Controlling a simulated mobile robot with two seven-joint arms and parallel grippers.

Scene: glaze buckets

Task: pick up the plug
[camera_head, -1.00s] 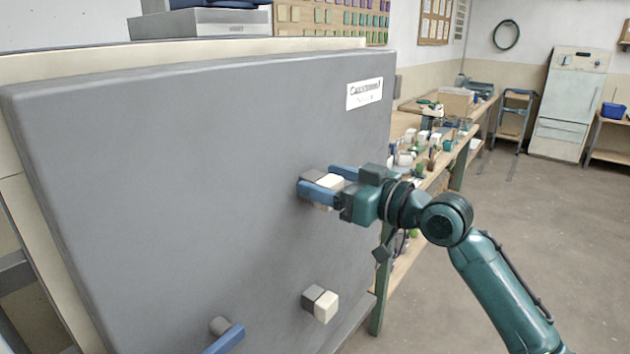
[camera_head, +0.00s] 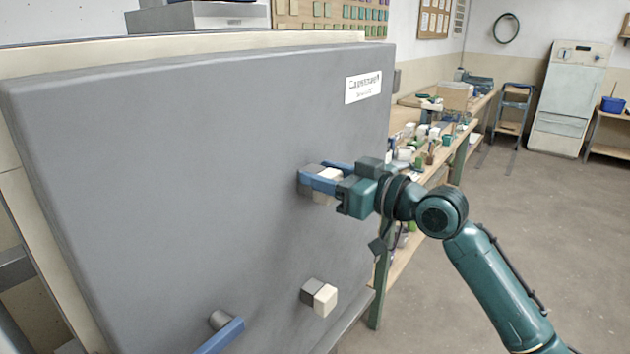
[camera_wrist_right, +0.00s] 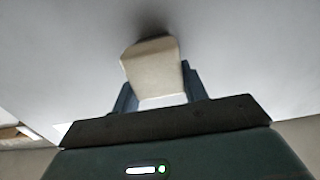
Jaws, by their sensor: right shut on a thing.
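Two cream plugs sit on the face of a large grey panel (camera_head: 200,170), each by a dark grey block. My right gripper (camera_head: 322,176) has its blue fingers around the upper plug (camera_head: 326,185) and is shut on it. In the right wrist view this cream plug (camera_wrist_right: 153,68) is between the fingers, its far end close to the panel. I cannot tell whether it is free of its grey block. The lower plug (camera_head: 325,299) stands below it, untouched. My left gripper is not in view.
A blue handle (camera_head: 220,335) on a grey stub sticks out of the panel at the bottom. A white label (camera_head: 363,87) is at its upper right. Behind my right arm is a cluttered workbench (camera_head: 425,160). Open floor (camera_head: 540,220) lies to the right.

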